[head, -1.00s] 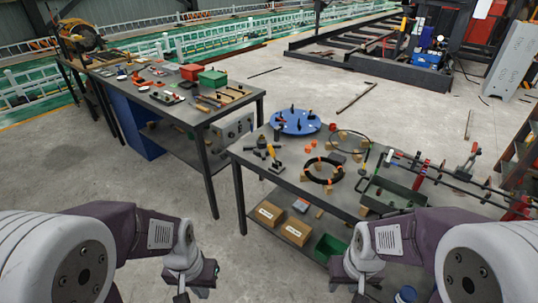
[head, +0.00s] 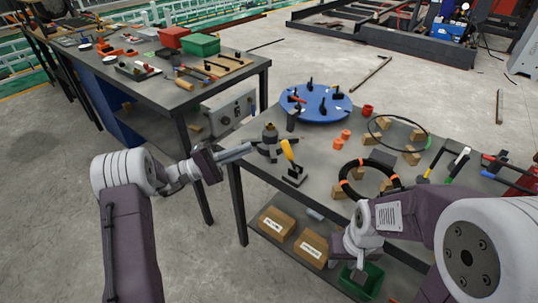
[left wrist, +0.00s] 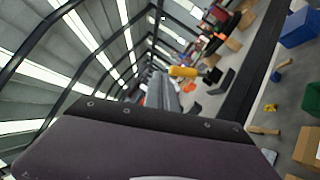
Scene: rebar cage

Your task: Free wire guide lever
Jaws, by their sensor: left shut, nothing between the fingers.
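A small lever with a yellow handle (head: 288,150) stands tilted on a dark base near the left corner of the front bench (head: 240,148). A grey-brown post with side arms (head: 270,138) stands just left of it. I cannot tell which one is the wire guide lever. My left gripper (head: 252,148) is shut and empty, its fingers reaching level over the bench edge beside the post; contact is unclear. The left wrist view shows the yellow handle (left wrist: 183,71) beyond the grey fingers (left wrist: 160,92). My right gripper (head: 358,276) hangs low before the bench; its fingers are unclear.
A blue round plate (head: 315,103) with black pegs stands behind the post. Orange blocks, a black coil (head: 370,180) and a wire ring lie to the right. Cardboard boxes (head: 277,223) and a green bin fill the lower shelf. Another bench stands left.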

